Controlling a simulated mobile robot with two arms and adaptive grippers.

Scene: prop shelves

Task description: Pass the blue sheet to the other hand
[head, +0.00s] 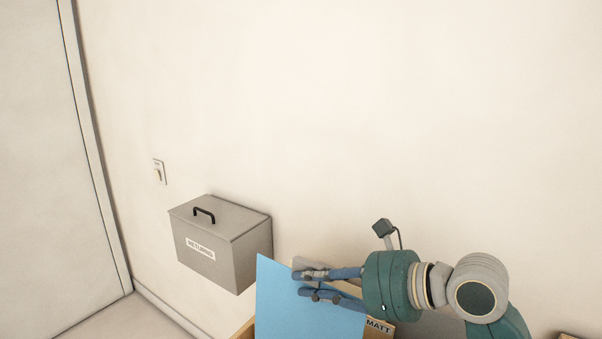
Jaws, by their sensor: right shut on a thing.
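The blue sheet (285,304) is at the bottom middle of the head view. It hangs roughly upright, and its lower part is cut off by the picture's bottom edge. My right gripper (303,283) comes in from the right and is shut on the sheet near its upper right edge. The sheet covers part of what lies behind it. My left gripper is not in view.
A grey box (221,243) with a black handle and a label is on the wall left of the sheet.

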